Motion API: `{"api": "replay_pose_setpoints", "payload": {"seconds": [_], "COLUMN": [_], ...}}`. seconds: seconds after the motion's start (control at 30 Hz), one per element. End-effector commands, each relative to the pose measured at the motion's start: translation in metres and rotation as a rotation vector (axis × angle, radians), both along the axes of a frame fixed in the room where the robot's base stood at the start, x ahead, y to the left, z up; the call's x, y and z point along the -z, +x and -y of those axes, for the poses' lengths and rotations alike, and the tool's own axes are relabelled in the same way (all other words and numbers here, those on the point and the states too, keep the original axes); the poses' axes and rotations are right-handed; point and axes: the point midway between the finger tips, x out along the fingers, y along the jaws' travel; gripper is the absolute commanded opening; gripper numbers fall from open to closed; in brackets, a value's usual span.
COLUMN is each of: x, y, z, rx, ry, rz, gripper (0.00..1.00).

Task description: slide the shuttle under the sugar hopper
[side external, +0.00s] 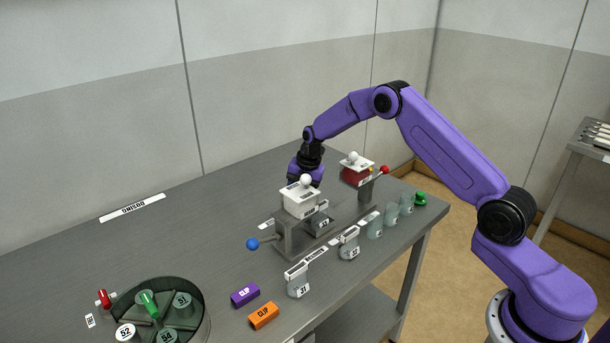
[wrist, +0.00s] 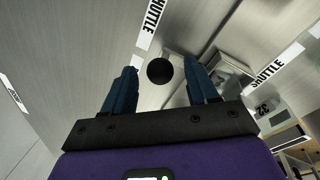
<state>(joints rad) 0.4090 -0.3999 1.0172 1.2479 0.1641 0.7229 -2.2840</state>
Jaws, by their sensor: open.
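In the side view, a white hopper (side external: 300,203) and a red-filled hopper (side external: 356,172) stand over a grey metal rig (side external: 297,240); their labels are too small to read, so I cannot tell which is sugar. In the wrist view, a black ball knob (wrist: 160,70) shows between the open fingers of my gripper (wrist: 160,74); I cannot tell whether they touch it. Labels reading SHUTTLE (wrist: 150,22) lie beside it. In the side view my gripper (side external: 307,178) is behind the white hopper, its fingertips hidden. A labelled cup (side external: 322,222) sits in the rig under the white hopper.
A blue ball lever (side external: 252,244) sticks out left, a red one (side external: 384,169) right. Several cups (side external: 348,244) line the front edge. Purple (side external: 244,295) and orange (side external: 263,316) clips lie near a round cup tray (side external: 203,330).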

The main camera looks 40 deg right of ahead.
Motion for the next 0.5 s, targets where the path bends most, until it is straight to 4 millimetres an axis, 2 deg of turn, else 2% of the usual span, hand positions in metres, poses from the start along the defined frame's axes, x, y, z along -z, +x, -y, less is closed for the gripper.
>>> {"api": "replay_pose_setpoints", "payload": {"seconds": [0.17,0.5], "x": [-0.029,-0.100], "y": [-0.004,-0.015], "z": [0.004,0.011], "rx": [0.001,0.002], "ry": [-0.001,0.000], "rz": [0.004,0.005], "gripper": [0.58,0.58]}}
